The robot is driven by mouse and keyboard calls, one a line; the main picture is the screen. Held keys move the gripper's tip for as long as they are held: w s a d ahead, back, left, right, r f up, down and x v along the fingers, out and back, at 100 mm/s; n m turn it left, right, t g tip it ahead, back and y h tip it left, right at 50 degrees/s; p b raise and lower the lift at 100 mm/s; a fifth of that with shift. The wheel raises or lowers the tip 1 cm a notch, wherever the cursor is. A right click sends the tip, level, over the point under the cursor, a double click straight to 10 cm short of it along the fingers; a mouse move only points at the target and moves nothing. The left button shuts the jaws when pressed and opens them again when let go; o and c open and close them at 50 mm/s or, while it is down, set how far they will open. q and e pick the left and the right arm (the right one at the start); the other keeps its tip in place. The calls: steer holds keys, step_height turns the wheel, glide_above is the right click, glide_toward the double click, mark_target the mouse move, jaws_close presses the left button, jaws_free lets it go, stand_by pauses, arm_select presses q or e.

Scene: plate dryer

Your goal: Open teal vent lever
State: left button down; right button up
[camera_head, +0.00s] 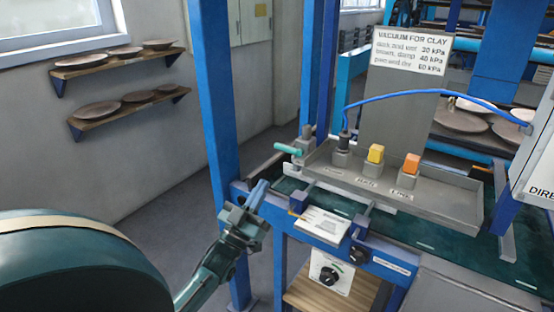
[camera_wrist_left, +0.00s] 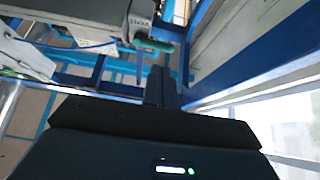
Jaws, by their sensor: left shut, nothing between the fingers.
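The teal vent lever (camera_head: 287,149) sticks out to the left from a grey valve block (camera_head: 303,144) at the left end of the grey tray. It also shows in the left wrist view (camera_wrist_left: 153,45), beyond my fingertips. My left gripper (camera_head: 259,188) is below and to the left of the lever in the head view, beside the blue bench frame. Its fingers are shut with nothing between them, and they appear clear of the lever. The closed fingers show in the wrist view (camera_wrist_left: 162,78). My right gripper is not in view.
A blue hose (camera_head: 430,92) arches above. A blue post (camera_head: 212,110) stands left of the lever. A vacuum sign (camera_head: 412,51) is behind.

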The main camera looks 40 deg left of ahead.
mark_target(288, 149)
arm_select(q)
steer(key=p+x, duration=0.1)
steer(key=x, duration=0.7)
steer(key=shift+w, duration=0.25)
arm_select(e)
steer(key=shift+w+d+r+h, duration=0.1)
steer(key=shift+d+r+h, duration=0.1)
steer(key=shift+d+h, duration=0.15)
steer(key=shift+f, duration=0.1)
